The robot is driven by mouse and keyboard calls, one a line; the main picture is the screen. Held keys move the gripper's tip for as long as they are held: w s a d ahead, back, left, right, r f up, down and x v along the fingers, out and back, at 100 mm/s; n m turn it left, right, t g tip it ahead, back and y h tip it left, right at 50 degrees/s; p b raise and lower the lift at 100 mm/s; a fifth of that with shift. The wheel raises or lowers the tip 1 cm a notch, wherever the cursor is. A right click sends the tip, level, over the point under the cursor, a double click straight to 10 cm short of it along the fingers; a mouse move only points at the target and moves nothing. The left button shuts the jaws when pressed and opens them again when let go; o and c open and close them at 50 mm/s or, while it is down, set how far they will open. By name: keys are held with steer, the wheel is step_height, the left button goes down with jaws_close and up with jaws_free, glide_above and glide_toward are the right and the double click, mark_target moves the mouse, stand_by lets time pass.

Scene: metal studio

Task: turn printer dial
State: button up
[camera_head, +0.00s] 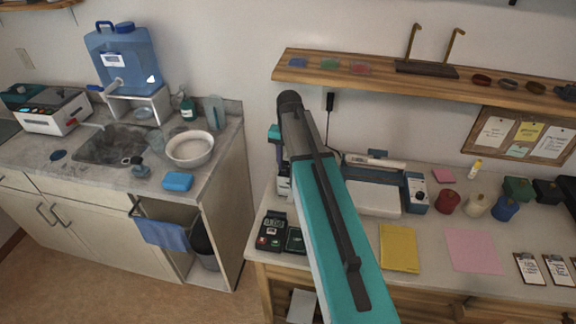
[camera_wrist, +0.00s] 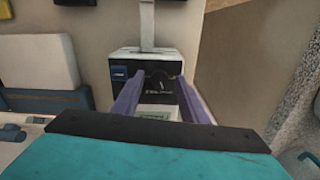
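A small white machine with a dark front panel and a pale upright column, seemingly the printer (camera_wrist: 123,76), stands ahead in the wrist view. In the head view, part of it shows just left of my arm (camera_head: 283,186), and my arm hides the rest. My gripper (camera_wrist: 160,77) has two purple fingers, apart, with their tips close to the dark front panel. A dark rounded shape, possibly the dial, lies between the tips, but I cannot tell it clearly or whether the fingers touch it.
A white and blue device with a knob (camera_head: 418,192) stands right of my arm. A black meter (camera_head: 271,231) lies at the bench's front left. A wooden shelf (camera_head: 400,77) runs above the bench. The sink counter (camera_head: 92,170) is to the left, beyond a gap.

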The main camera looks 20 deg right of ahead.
jaws_close()
steer(key=shift+a, duration=0.15)
steer(key=shift+n, duration=0.3)
steer(key=n, duration=0.5)
steer(key=shift+n, duration=0.3)
steer(key=n, duration=0.5)
steer(key=shift+n, duration=0.4)
steer(key=shift+r, duration=0.1)
